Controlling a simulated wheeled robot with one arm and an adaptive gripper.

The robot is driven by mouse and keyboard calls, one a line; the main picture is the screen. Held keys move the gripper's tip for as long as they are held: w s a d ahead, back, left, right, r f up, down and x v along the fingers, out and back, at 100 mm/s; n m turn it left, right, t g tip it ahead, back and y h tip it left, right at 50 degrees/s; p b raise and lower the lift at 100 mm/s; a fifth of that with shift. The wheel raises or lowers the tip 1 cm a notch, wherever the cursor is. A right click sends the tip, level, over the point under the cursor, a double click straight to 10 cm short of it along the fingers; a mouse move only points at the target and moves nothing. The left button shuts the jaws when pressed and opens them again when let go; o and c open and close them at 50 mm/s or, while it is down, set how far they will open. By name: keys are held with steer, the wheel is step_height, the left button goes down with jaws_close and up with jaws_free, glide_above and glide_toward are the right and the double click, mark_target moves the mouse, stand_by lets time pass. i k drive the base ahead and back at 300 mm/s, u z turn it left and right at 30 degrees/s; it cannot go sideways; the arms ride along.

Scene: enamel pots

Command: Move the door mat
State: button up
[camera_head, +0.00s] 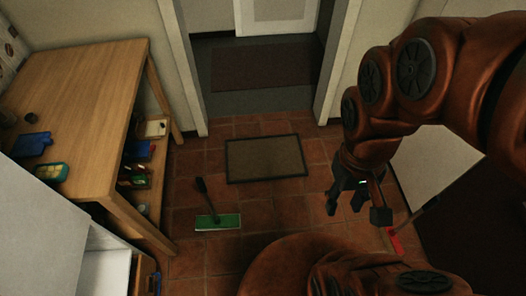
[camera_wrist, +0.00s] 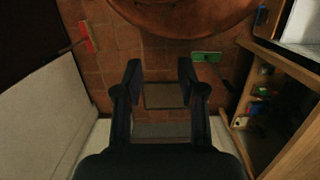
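The door mat (camera_head: 265,158), tan with a dark border, lies flat on the red tiled floor in front of the doorway. In the wrist view the mat (camera_wrist: 164,95) shows far below, between my fingers, and its sides are partly covered by them. My gripper (camera_head: 353,199) is open and empty. In the head view it hangs to the right of the mat, above the floor and apart from it. Its two fingers (camera_wrist: 160,70) stand wide apart in the wrist view.
A darker rug (camera_head: 262,68) lies beyond the doorway. A green-headed floor brush (camera_head: 218,221) lies in front of the mat, and a red-headed one (camera_head: 393,241) is at right. A wooden table (camera_head: 85,85) with shelves stands left.

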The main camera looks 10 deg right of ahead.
mark_target(250, 159)
steer(key=z, duration=1.3)
steer(key=i, duration=1.05)
steer(key=u, duration=3.15)
